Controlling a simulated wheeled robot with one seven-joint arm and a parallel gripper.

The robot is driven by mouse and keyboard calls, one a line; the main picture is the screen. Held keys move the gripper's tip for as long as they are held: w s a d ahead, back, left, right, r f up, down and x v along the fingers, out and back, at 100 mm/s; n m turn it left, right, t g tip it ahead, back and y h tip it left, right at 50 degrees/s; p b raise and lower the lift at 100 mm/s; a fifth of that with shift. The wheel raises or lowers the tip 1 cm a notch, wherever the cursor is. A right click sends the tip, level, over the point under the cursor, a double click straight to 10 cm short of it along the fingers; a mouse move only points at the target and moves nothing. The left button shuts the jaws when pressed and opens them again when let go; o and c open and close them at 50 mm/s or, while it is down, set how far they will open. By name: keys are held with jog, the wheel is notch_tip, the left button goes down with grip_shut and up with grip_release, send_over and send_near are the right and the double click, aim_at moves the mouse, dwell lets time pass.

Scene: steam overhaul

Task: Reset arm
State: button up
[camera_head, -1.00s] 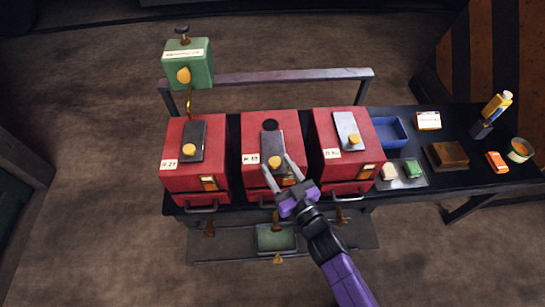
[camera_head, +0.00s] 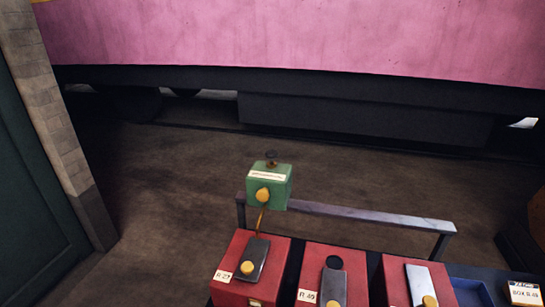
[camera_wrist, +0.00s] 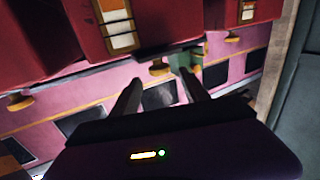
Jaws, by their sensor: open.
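My gripper (camera_wrist: 163,88) shows only in the wrist view. Its two fingers are apart with nothing between them. Beyond them are the fronts of red boxes (camera_wrist: 185,20) and a small green object, partly hidden by a finger. In the head view, three red boxes stand in a row at the bottom edge: the left one (camera_head: 236,289), the middle one (camera_head: 313,262) and the right one (camera_head: 400,270). Each has a flat plate with a yellow knob on top; their fronts are cut off by the frame. My arm is out of the head view.
A green box (camera_head: 281,190) with a yellow knob stands above the left red box, near a metal rail (camera_head: 370,216). A blue tray (camera_head: 472,291) and a labelled carton (camera_head: 524,293) are at the lower right. Open floor lies behind, before a pink carriage (camera_head: 300,35).

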jog(key=s+r+g, duration=0.1)
jog(key=s+r, duration=0.3)
jog(key=s, duration=0.6)
jog(key=s+d+r+m+g+b, duration=0.1)
jog(key=s+r, duration=0.2)
jog(key=s, duration=0.8)
jog(key=s+r+g+h+b, duration=0.1)
jog(key=s+r, duration=0.3)
jog(key=s, duration=0.7)
jog(key=shift+d+r, duration=0.2)
jog(key=shift+r, duration=0.1)
